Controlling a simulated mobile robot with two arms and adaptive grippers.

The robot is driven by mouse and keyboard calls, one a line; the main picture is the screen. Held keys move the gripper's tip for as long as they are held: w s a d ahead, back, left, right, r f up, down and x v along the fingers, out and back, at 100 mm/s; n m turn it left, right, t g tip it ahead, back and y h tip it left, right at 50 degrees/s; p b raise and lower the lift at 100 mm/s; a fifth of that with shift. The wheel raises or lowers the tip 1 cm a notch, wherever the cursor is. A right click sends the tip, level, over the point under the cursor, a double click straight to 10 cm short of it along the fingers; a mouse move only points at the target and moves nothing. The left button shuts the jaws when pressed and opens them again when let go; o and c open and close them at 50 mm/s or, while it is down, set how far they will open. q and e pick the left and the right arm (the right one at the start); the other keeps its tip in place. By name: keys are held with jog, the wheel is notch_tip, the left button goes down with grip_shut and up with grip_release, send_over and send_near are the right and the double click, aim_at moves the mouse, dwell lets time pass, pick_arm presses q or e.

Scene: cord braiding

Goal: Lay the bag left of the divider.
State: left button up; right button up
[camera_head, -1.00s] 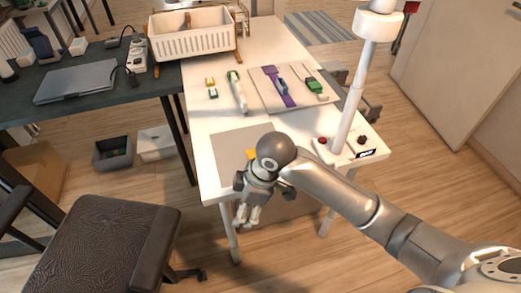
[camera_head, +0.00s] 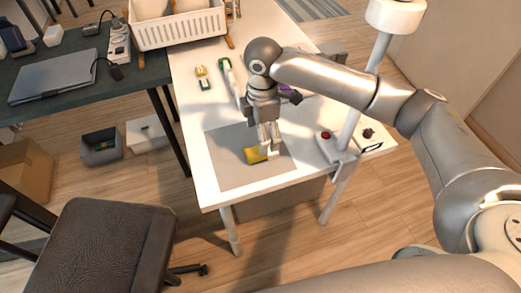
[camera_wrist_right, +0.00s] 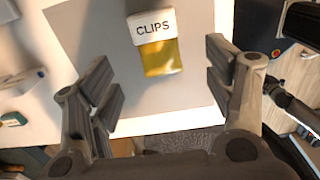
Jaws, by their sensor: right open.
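The bag (camera_head: 255,156), yellow with a white header reading CLIPS, lies on a grey mat (camera_head: 226,172) near the table's front edge. The right wrist view shows it closely (camera_wrist_right: 160,58). My right gripper (camera_head: 267,148) points down just above the bag, open, with its fingers on either side of it in the wrist view and apart from it. The white slatted basket (camera_head: 182,32) stands at the table's far left; its top is cut off by the picture edge, so its inner divider is hardly visible. My left gripper is not in view.
A lamp-like post (camera_head: 366,85) on a base with a red button (camera_head: 326,135) stands right of the mat. Small clips (camera_head: 202,78) and a green-and-white tool (camera_head: 228,75) lie behind it. A dark side table with a laptop (camera_head: 55,75) is at left.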

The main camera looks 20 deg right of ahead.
notch_tip(320, 180, down, 7)
jog(key=shift+w+a+r, duration=0.1)
jog(key=shift+w+r, duration=0.05)
jog(key=shift+r, duration=0.05)
dwell(0.3)
jog(key=c, duration=1.2)
jog(key=shift+r, duration=0.15)
